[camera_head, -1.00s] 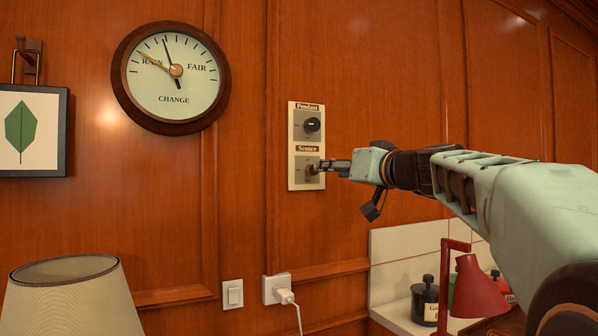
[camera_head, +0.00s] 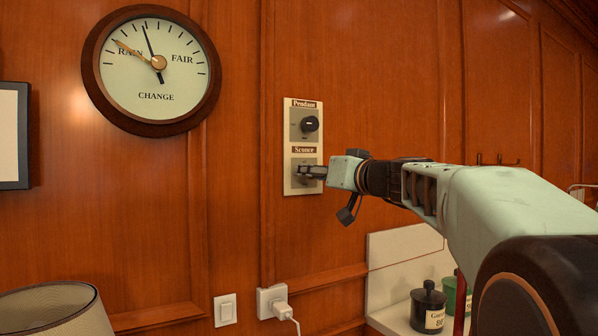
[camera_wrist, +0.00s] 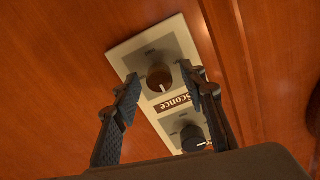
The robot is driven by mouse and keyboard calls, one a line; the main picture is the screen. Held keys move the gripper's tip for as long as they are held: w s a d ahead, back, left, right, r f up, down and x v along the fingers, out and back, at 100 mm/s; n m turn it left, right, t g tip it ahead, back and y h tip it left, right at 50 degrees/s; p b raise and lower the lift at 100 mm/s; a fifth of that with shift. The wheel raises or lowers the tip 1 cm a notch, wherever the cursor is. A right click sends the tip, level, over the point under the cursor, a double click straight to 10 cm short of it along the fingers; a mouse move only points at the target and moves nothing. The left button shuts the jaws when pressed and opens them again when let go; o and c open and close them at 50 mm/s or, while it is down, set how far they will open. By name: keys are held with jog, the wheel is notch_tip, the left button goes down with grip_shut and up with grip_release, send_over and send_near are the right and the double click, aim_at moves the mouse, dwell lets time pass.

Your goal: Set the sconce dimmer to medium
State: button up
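The sconce dimmer is a dark brown round knob (camera_wrist: 158,77) on the lower half of a cream wall plate (camera_head: 289,143). A "Sconce" label (camera_head: 304,150) sits above it; the label is upside down in the wrist view. My gripper (camera_head: 303,172) is at this knob and mostly hides it in the head view. In the wrist view my gripper (camera_wrist: 160,76) is open, one finger on each side of the knob, with small gaps showing.
The black Pendant knob (camera_head: 310,124) is close above on the same plate. A round clock-like dial (camera_head: 150,80), a light switch (camera_head: 225,310) and a plugged-in charger (camera_head: 272,300) are on the wall. A lampshade (camera_head: 55,312) and black jar (camera_head: 428,305) stand low.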

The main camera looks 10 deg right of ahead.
jog(key=shift+c, duration=0.4)
grip_shut()
